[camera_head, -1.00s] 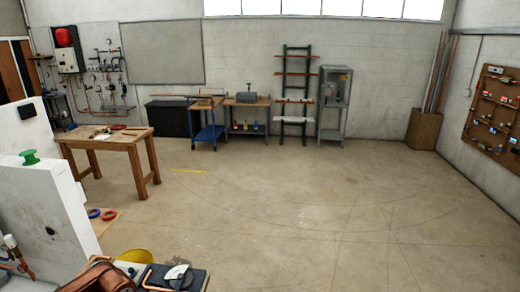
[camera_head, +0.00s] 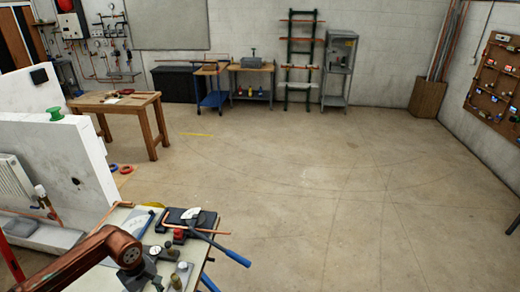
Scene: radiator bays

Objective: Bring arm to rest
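A copper-brown arm link, which looks like my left arm, comes in from the bottom left of the head view. It ends at a dark part that looks like my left gripper (camera_head: 138,275), low over or in front of the workbench (camera_head: 112,222). Its fingers blend with the dark fittings there, so I cannot tell whether they are open or shut. I see nothing clearly held. My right gripper is not in view.
The bench carries a blue-handled tool (camera_head: 232,255), gauges and copper pipe. A white wall panel (camera_head: 70,165) with a radiator (camera_head: 15,182) stands at left. Behind it is a wooden table (camera_head: 125,102). The middle floor is clear.

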